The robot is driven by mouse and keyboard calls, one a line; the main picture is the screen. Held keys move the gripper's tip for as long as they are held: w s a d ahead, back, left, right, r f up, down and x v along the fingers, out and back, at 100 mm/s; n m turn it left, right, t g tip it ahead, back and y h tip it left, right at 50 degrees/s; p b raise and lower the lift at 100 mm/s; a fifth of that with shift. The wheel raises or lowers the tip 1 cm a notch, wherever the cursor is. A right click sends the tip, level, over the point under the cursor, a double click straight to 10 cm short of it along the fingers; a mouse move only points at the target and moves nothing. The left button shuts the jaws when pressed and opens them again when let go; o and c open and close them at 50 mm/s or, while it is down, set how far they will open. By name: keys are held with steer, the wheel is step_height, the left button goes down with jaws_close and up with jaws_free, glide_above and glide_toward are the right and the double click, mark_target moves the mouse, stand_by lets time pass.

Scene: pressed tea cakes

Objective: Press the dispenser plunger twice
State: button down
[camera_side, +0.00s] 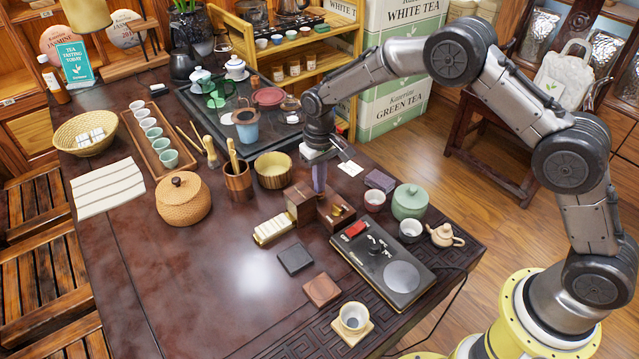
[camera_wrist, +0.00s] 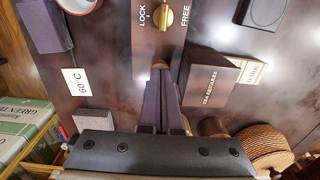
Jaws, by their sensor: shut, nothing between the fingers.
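The dispenser is a dark wooden box (camera_side: 303,203) near the middle of the table in the side view. In the wrist view its face (camera_wrist: 207,82) reads "TEA SQUARES". A brass knob (camera_wrist: 163,17) sits on the wooden part between the words LOCK and FREE; I cannot tell which way it is set. My gripper (camera_side: 319,190) points down at the dispenser with its fingers together and nothing between them. In the wrist view the fingertips (camera_wrist: 160,72) end at a small copper-brown piece, perhaps the plunger top, mostly hidden. I cannot tell whether they touch it.
A pale block of tea squares (camera_side: 272,229) lies left of the dispenser. A wooden cup of tools (camera_side: 238,184) and a yellowish bowl (camera_side: 273,170) stand behind left. A red cup (camera_side: 374,200), green jar (camera_side: 410,203) and black scale-like device (camera_side: 382,262) stand to the right. The front-left table is clear.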

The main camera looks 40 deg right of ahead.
steer(key=shift+r, duration=2.85)
